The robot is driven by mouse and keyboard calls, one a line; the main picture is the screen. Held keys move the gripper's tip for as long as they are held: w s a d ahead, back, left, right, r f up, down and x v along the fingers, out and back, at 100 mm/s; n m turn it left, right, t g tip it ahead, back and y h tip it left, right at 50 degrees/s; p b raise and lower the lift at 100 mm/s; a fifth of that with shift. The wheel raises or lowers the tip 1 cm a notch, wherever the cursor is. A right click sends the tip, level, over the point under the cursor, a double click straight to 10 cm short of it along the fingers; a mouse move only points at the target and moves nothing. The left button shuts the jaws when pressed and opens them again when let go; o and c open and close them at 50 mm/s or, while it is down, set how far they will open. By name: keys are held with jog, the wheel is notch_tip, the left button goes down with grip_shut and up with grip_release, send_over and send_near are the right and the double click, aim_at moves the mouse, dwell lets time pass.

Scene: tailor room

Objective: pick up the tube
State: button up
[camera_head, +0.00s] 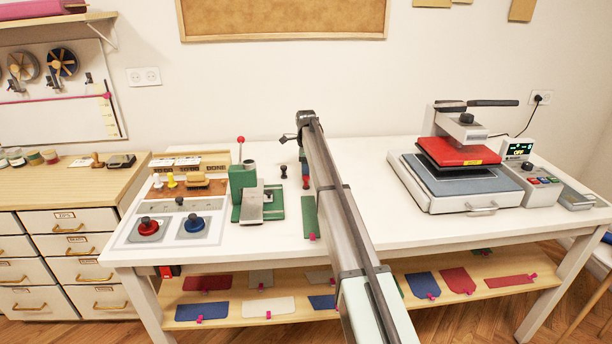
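My arm reaches from the bottom centre up over the white table, with my gripper (304,134) at its far end near the back edge. The gripper is small and dark here, and I cannot tell whether its fingers are open or shut, or whether they hold anything. A small upright red and blue piece (306,182) shows just below the gripper, partly hidden by my arm. It may be the tube, but it is too small to tell. No other thing is clearly a tube; my arm hides part of the table behind it.
A green press (250,196) with a red-knobbed lever stands left of my arm. A small black stamp-like piece (283,171) is close by. A heat press (463,165) stands at the right. The white table (365,180) is mostly clear between my arm and the heat press. A lower shelf (262,290) holds coloured patches.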

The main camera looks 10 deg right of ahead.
grip_shut()
jog(key=shift+r, duration=0.1)
dwell(0.3)
jog(key=shift+r, duration=0.55)
jog(key=r, duration=0.7)
jog(key=shift+a+r, duration=0.3)
jog(key=shift+r, duration=0.1)
jog(key=s+a+r+n, duration=0.1)
jog(key=s+a+r, duration=0.1)
jog(key=a+r, duration=0.35)
jog(key=s+a+r+n, duration=0.1)
jog(key=s+a+r, duration=0.1)
jog(key=a, duration=0.7)
jog(key=s+a+r+m, duration=0.1)
jog(key=s+a+r, duration=0.1)
jog(key=s, duration=0.3)
jog(key=s+a+r+m, duration=0.1)
jog(key=s+a+r, duration=0.1)
jog(key=s, duration=0.3)
jog(key=shift+s+a+r, duration=0.25)
jog(key=shift+a+r, duration=0.1)
jog(key=shift+r, duration=0.3)
